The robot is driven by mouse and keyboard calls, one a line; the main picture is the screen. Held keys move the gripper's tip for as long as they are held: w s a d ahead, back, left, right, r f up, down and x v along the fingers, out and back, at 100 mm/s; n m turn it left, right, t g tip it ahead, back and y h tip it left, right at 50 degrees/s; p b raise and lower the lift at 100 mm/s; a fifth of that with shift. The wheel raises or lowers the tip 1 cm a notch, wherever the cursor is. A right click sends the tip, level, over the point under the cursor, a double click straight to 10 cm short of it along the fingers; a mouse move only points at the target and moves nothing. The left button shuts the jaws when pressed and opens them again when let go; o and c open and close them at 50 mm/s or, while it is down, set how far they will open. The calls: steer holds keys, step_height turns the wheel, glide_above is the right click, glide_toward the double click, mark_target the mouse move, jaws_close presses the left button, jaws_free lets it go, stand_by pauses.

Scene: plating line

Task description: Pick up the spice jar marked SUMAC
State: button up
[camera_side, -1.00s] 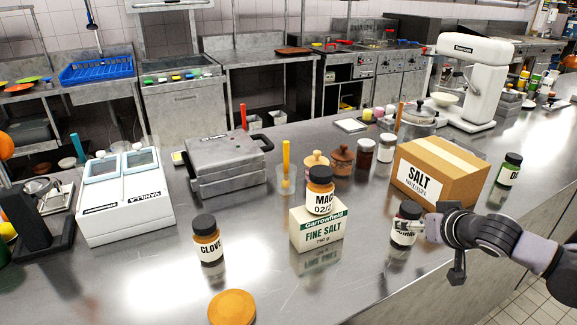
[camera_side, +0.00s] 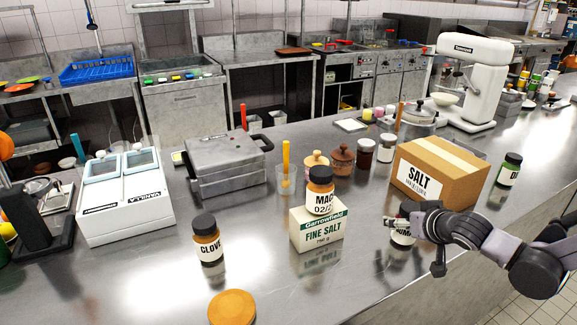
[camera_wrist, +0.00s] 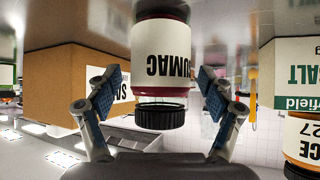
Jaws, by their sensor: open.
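The SUMAC spice jar (camera_wrist: 160,52) has a white label and a black lid and shows upside down in the wrist view. Its lid (camera_wrist: 160,117) lies between my open fingers, with a visible gap on each side. In the side view the jar (camera_side: 402,238) stands on the steel counter, right of the fine salt box, partly hidden by my gripper. My gripper (camera_side: 391,222) comes in from the right at the height of the jar's upper part. In the wrist view my gripper (camera_wrist: 159,92) is open and empty, its pads either side of the jar.
The MACE jar (camera_side: 320,190) stands on the fine salt box (camera_side: 316,238), just left of my gripper. A brown SALT carton (camera_side: 463,180) is behind it. The CLOVE jar (camera_side: 207,240) and an orange round lid (camera_side: 232,307) are further left. Bare counter lies between them.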

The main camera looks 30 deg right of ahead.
steer(key=c, duration=1.5)
steer(key=shift+o, duration=0.2)
